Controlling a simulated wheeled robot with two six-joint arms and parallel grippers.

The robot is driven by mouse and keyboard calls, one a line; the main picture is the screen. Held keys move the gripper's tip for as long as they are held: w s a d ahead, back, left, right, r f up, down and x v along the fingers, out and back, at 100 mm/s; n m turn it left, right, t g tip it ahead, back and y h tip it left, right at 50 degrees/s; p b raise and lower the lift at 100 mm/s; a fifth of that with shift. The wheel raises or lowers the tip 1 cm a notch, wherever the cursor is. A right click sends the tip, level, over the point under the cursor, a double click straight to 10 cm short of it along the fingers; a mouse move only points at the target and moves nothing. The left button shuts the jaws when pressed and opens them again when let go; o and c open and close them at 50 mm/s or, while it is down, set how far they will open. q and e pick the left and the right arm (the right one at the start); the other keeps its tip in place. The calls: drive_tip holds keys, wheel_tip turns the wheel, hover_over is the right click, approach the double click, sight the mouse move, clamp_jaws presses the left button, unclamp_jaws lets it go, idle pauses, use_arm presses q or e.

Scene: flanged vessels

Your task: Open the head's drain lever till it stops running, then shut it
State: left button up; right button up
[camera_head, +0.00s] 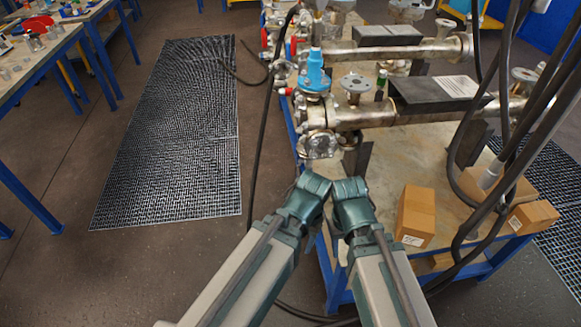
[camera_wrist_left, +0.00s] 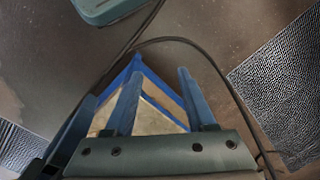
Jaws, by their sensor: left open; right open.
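The near metal vessel (camera_head: 365,117) lies along the table, with its flanged head (camera_head: 318,145) at the left end, facing my arms. A blue fitting (camera_head: 315,72) stands on top of that end. A small red handle (camera_head: 286,91) shows at its left; I cannot tell whether it is the drain lever. No running liquid is discernible. My left gripper (camera_wrist_left: 160,73) is open and empty above the table corner in the left wrist view. My right gripper (camera_head: 350,188) is beside it in the head view, open, just in front of the flanged head and apart from it; its fingertips are hard to make out.
The blue-framed table (camera_head: 375,215) bears cardboard boxes (camera_head: 415,215) at the right front and a dark plate (camera_head: 440,92) on the vessel. Black hoses hang at the right and run down the table's left side. A floor grating (camera_head: 175,130) lies left, with open floor around it.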

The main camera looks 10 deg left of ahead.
use_arm(q)
wheel_tip(320, 180, down, 28)
drive_tip(key=b, duration=2.6)
drive_tip(key=w+a+f+n+t+b, duration=0.1)
drive_tip(key=w+a+f+b, duration=0.55)
drive_tip(key=f+b, duration=0.3)
drive_tip(key=w+a+r+m+t+y, duration=0.3)
drive_tip(key=w+a+r+m+t, duration=0.1)
drive_tip(key=w+m, duration=0.25)
drive_tip(key=w+a+r+m+t+y, duration=0.3)
drive_tip(key=w+a+r+m, duration=0.15)
drive_tip(key=w+m, duration=0.2)
drive_tip(key=w+d+r+m+t, duration=0.4)
drive_tip(key=d+r+m, duration=0.2)
drive_tip(key=m, duration=0.3)
drive_tip(key=w+d+r+m+t+h, duration=0.1)
drive_tip(key=w+d+r+m+t, duration=0.4)
drive_tip(key=m, duration=0.4)
wheel_tip(320, 180, up, 2)
drive_tip(key=shift+w+d+r+m, duration=0.1)
drive_tip(key=shift+w+d+m, duration=0.1)
drive_tip(key=shift+d+m, duration=0.4)
drive_tip(key=shift+w+d+n, duration=0.1)
drive_tip(key=shift+d+n, duration=0.05)
drive_tip(key=shift+n, duration=0.15)
